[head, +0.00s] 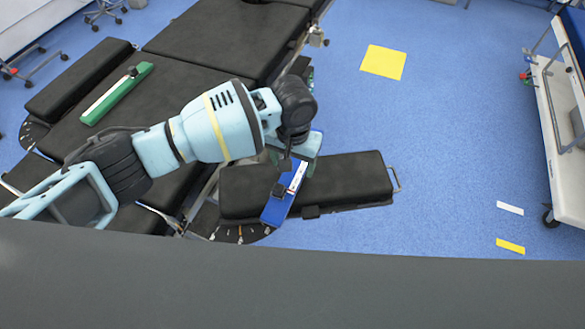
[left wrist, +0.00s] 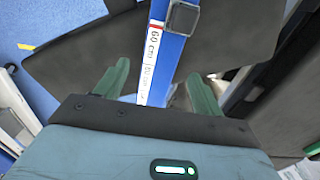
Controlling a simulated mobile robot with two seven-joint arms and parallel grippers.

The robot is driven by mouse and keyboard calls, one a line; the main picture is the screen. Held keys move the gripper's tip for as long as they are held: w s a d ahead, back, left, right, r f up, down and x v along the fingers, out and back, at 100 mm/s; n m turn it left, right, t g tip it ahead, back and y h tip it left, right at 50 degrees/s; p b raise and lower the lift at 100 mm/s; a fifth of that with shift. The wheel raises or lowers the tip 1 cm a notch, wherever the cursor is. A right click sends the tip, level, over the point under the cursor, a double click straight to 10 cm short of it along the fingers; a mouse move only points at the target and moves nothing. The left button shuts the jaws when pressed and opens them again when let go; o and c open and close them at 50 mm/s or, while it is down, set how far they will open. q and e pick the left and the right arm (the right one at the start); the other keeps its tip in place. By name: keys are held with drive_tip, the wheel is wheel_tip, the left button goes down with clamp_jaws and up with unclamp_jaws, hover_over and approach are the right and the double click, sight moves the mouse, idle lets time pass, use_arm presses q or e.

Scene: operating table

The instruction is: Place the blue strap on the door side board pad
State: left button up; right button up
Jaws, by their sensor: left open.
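The blue strap (head: 277,208) has a white label and a dark buckle. It lies across the black pad of the right-hand side board (head: 350,180), near that pad's left end. My left gripper (head: 293,162) is over the strap's far end. In the left wrist view the green fingers of my left gripper (left wrist: 158,72) are apart, with the blue strap (left wrist: 160,65) running between them. The label reads "60 cm". I cannot tell whether the fingers touch the strap. My right gripper is not in view.
A green strap (head: 118,93) lies on the black operating table (head: 205,45) at the left. A white cart (head: 560,120) stands at the far right. The blue floor between the side board and the cart is clear apart from flat yellow and white markings.

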sight(293, 174)
use_arm(q)
wheel_tip(293, 174, up, 8)
drive_tip(key=shift+r+p, duration=0.2)
drive_tip(key=shift+p, duration=0.25)
drive_tip(key=shift+f, duration=0.1)
